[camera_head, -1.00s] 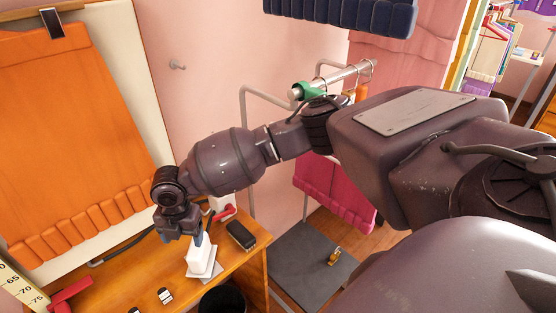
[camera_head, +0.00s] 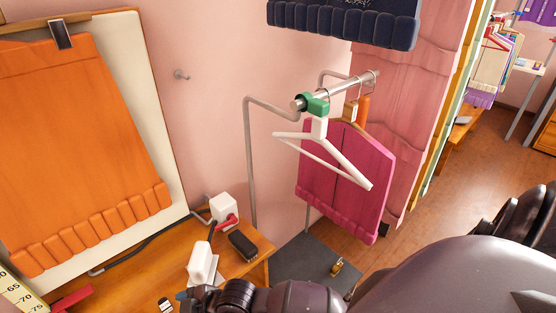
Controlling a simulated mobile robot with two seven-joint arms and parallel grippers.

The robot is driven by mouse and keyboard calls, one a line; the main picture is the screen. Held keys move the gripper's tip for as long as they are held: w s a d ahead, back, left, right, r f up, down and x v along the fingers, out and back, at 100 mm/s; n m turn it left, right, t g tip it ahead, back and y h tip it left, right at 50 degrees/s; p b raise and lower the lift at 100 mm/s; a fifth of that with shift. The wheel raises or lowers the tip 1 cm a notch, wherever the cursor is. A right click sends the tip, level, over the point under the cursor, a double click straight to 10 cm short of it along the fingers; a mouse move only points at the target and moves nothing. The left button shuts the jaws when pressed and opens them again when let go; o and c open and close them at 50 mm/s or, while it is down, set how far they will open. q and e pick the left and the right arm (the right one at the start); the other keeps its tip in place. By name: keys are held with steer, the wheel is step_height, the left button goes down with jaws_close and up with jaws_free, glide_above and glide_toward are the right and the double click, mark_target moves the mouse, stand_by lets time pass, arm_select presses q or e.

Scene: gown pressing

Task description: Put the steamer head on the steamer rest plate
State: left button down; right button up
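The white steamer head (camera_head: 202,263) stands on the wooden table near its front edge, slightly tilted, with a dark part rising behind its top. The rest plate under it is mostly hidden by the head and my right arm, so I cannot tell how fully the head sits on it. My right gripper (camera_head: 184,296) is low at the bottom of the view, just in front of and below the head. My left gripper is out of view.
A white box (camera_head: 223,208) with a red part and a black brush-like object (camera_head: 242,245) lie behind on the table (camera_head: 135,275). A white hanger (camera_head: 330,155) and magenta garment (camera_head: 345,180) hang from the rail. An orange garment (camera_head: 80,150) hangs on the left board.

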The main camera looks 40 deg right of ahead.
steer(key=s+d+f+m+t+h, duration=0.2)
steer(key=s+d+m+h, duration=0.2)
steer(key=d, duration=0.6)
steer(key=s+d+f+m+t+h, duration=0.1)
steer(key=s+d+m+h, duration=0.3)
steer(key=s+d+m, duration=0.3)
steer(key=s+d, duration=0.1)
steer(key=d, duration=0.3)
steer(key=shift+s+d+f+t, duration=0.25)
steer(key=shift+s+f+t, duration=0.1)
steer(key=shift+s+t, duration=0.05)
